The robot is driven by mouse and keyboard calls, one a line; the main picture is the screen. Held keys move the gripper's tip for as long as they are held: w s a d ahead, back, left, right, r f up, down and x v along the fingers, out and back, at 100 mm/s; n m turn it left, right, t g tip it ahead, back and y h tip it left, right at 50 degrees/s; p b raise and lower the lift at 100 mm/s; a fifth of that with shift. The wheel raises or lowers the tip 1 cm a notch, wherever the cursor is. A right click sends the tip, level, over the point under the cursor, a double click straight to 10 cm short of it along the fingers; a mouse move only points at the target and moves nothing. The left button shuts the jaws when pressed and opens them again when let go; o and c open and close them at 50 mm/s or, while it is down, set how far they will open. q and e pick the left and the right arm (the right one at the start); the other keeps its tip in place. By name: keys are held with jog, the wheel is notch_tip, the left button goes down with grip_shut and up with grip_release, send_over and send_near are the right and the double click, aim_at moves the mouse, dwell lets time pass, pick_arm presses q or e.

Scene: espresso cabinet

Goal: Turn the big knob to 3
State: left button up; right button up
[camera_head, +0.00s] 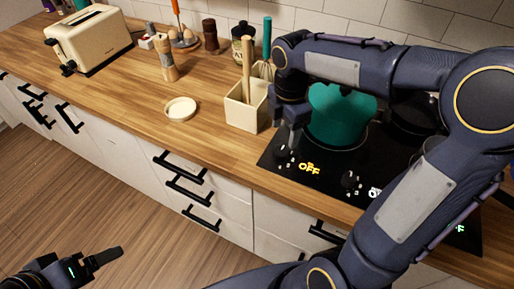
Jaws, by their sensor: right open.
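The black stove top (268,163) has knobs along its front edge. One knob (283,153) lies at the left, with a glowing yellow "OFF" beside it; it is partly hidden by my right gripper. A second knob (351,184) is to its right with a white "OFF". I cannot tell from size alone which is the big knob. My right gripper (290,138) points down, open, just above the left knob; whether it touches is unclear. My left gripper (104,258) is low at the left, over the floor, away from the stove; its jaw gap does not show clearly.
A green pot (338,120) stands on the stove close behind my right gripper. A cream utensil holder (242,112) stands just left of it. A small round dish (181,109), a pepper mill (166,62) and a toaster (91,40) are farther left. The front counter is mostly clear.

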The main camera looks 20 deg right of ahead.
aim_at(281, 150)
jog(key=shift+w+a+f, duration=0.1)
jog(key=shift+w+f, duration=0.1)
jog(key=shift+f, duration=0.15)
notch_tip(281, 150, down, 7)
jog(key=shift+f, duration=0.15)
jog(key=c, duration=1)
